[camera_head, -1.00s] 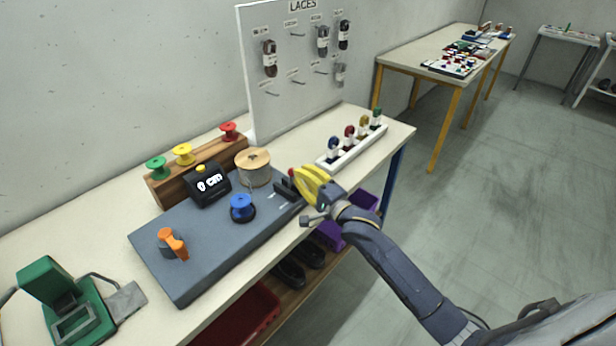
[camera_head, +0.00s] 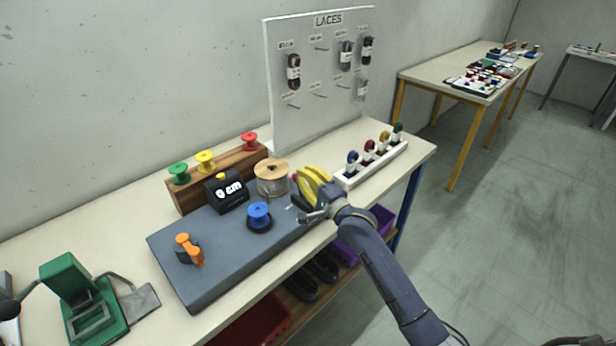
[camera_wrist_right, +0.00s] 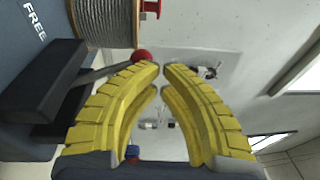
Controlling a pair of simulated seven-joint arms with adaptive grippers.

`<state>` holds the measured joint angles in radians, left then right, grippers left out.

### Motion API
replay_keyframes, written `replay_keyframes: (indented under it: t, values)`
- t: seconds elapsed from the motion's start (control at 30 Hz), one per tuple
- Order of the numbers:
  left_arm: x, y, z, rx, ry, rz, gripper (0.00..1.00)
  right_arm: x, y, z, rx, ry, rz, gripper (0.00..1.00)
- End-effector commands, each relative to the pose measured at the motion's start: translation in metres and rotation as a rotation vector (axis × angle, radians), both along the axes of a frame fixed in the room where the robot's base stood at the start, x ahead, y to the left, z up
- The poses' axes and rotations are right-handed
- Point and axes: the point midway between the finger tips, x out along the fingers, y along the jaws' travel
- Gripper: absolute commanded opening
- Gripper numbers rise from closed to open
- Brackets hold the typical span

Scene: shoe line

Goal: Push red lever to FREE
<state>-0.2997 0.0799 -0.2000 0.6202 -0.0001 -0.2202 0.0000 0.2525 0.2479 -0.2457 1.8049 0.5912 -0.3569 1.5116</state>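The lever's red ball knob (camera_wrist_right: 142,56) sits at the end of a thin dark arm rising from a black block (camera_wrist_right: 52,88) in the right wrist view. The word FREE (camera_wrist_right: 33,22) is printed on the grey base to the upper left. My right gripper (camera_wrist_right: 161,70) has its yellow fingertips almost together with nothing between them. Its left fingertip is right beside the red knob; I cannot tell if they touch. In the head view, the right gripper (camera_head: 304,178) is beside the wooden spool and hides most of the lever. My left gripper is not in view.
The grey base (camera_head: 200,265) carries a blue knob (camera_head: 259,215), an orange handle (camera_head: 190,250) and a black display (camera_head: 226,191) reading 0 cm. The cord spool (camera_head: 271,177) stands close to the gripper. A white rack (camera_head: 375,165) lies to the right.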

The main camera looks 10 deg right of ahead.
Motion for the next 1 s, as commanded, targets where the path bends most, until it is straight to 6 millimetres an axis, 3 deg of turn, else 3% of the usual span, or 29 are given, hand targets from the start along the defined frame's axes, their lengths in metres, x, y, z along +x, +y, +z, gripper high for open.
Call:
replay_keyframes:
  t: [0.77,1.0]
  values:
    - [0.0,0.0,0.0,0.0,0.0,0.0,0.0,0.005,0.003,0.002,0.002,-0.003,0.001,0.0]
    - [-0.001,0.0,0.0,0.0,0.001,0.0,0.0,-0.009,0.006,0.014,0.004,-0.006,0.012,0.0]
